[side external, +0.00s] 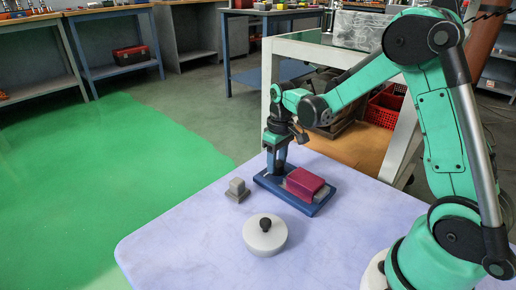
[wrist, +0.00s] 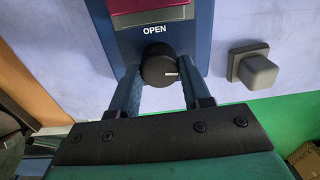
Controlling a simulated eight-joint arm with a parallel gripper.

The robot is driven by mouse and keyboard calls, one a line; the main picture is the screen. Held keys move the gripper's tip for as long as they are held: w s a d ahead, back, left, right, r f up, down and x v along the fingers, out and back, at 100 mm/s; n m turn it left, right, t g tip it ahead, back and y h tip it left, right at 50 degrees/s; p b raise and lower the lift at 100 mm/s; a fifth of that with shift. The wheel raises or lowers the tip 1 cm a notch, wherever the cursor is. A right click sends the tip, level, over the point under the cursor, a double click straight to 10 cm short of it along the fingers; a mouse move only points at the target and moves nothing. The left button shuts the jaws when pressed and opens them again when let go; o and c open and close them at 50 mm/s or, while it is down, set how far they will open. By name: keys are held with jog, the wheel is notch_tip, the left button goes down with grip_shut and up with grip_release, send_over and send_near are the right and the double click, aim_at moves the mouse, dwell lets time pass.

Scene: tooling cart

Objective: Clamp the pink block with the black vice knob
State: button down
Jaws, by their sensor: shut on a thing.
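The pink block (side external: 305,183) lies on the blue vice (side external: 322,202) on the table. Its edge also shows at the top of the wrist view (wrist: 150,10). The black vice knob (wrist: 158,66) is round with a white mark pointing right, below the word OPEN. My gripper (wrist: 158,72) is shut on the knob, one blue finger on each side. In the side view my gripper (side external: 276,165) points down at the far left end of the vice and hides the knob. I cannot tell whether the vice jaws touch the block.
A grey square piece (side external: 237,190) on a base stands left of the vice. A round white lidded pot (side external: 265,235) with a black knob stands in front. The table (side external: 190,245) is clear at its front left.

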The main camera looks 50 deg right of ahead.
aim_at(278, 163)
jog(key=m, duration=0.4)
jog(key=shift+c, duration=2)
grip_release()
jog(key=shift+r, duration=0.1)
jog(key=shift+d+r, duration=0.1)
jog(key=shift+r, duration=2.65)
